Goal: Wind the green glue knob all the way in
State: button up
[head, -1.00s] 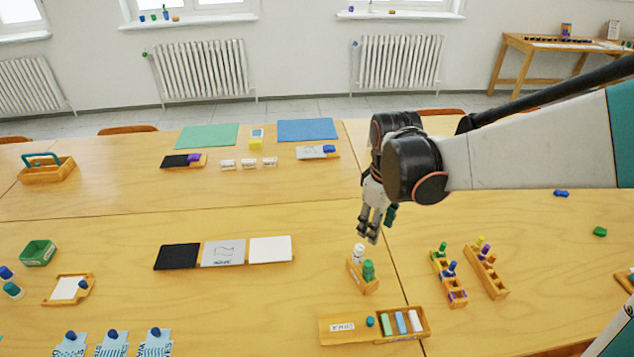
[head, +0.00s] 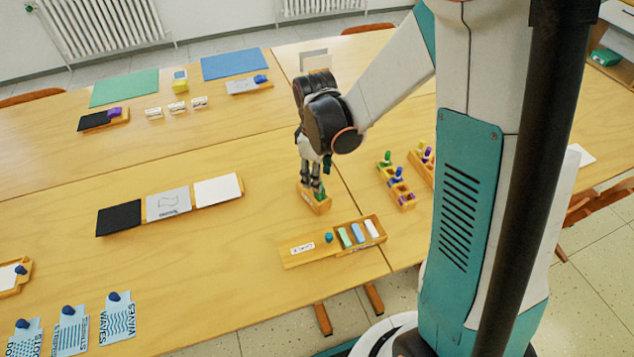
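The wooden glue holder (head: 318,208) stands on the near table, left of the seam between tables. A bit of the green glue (head: 322,196) shows at the holder's right side; my fingers hide most of it, and the knob cannot be made out. The white glue beside it is hidden. My gripper (head: 313,189) points down over the holder, with its fingertips at the glue sticks. I cannot tell whether the fingers are closed on the green glue or only beside it.
A wooden chalk box (head: 298,260) with coloured sticks lies just in front of the holder. A rack with coloured bottles (head: 408,205) stands to the right. Black, grey and white tiles (head: 118,219) lie to the left. The table between the tiles and holder is clear.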

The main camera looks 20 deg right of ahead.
jog(key=shift+f+b, duration=0.3)
jog(key=shift+f, duration=0.9)
grip_shut()
jog(key=shift+n, duration=0.3)
jog(key=shift+n, duration=1.6)
